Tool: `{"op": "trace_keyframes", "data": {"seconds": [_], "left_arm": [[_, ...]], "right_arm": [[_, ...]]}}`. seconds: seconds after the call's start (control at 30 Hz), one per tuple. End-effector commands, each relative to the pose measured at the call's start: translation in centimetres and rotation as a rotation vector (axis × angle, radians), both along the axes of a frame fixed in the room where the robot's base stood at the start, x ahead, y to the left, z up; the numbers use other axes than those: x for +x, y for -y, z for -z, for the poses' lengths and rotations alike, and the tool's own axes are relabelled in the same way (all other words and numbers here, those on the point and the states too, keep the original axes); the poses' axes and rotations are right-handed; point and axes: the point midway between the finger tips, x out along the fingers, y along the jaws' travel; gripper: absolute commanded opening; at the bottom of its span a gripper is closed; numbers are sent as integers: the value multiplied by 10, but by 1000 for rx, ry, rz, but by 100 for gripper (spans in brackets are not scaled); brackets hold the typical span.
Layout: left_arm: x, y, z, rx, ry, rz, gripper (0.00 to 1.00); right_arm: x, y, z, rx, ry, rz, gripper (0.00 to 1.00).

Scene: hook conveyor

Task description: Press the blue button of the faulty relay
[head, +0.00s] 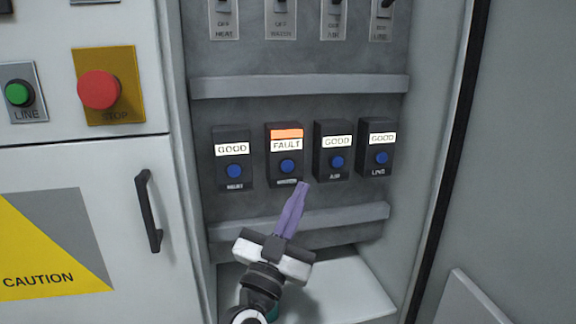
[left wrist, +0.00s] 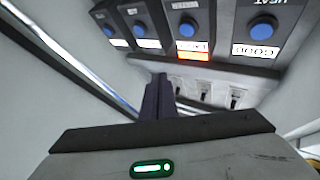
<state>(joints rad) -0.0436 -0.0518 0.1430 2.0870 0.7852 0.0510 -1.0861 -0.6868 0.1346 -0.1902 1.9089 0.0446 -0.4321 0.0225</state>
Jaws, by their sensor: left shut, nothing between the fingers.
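The faulty relay (head: 285,155) is the second from the left in a row of relays, with a lit orange strip and the word FAULT. Its blue button (head: 288,166) sits below that label. In the left wrist view the same relay (left wrist: 190,25) shows upside down, with its blue button (left wrist: 188,29). My left gripper (head: 302,186) is shut and empty, its purple fingers pointing up just below and right of the faulty relay. The fingers (left wrist: 157,82) also show in the left wrist view, apart from the button in the picture. My right gripper is not in view.
Relays labelled GOOD stand beside it: one at left (head: 232,160) and two at right (head: 335,150), (head: 377,148). Grey rails (head: 300,86) run above and below the row. A red stop button (head: 98,90) and a door handle (head: 148,210) are at left. An open door (head: 500,150) is at right.

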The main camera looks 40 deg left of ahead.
Motion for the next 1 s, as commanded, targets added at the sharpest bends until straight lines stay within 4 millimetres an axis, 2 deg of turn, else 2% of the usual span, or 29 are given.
{"op": "trace_keyframes", "data": {"seconds": [0.37, 0.77, 1.0], "left_arm": [[6, -6, 2, 2, -1, 1, 0], [41, -48, 2, 2, 0, 2, 0], [55, -63, 1, 2, -2, 3, 0]], "right_arm": [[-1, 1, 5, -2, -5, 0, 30], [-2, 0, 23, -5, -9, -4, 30], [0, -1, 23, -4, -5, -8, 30]]}}
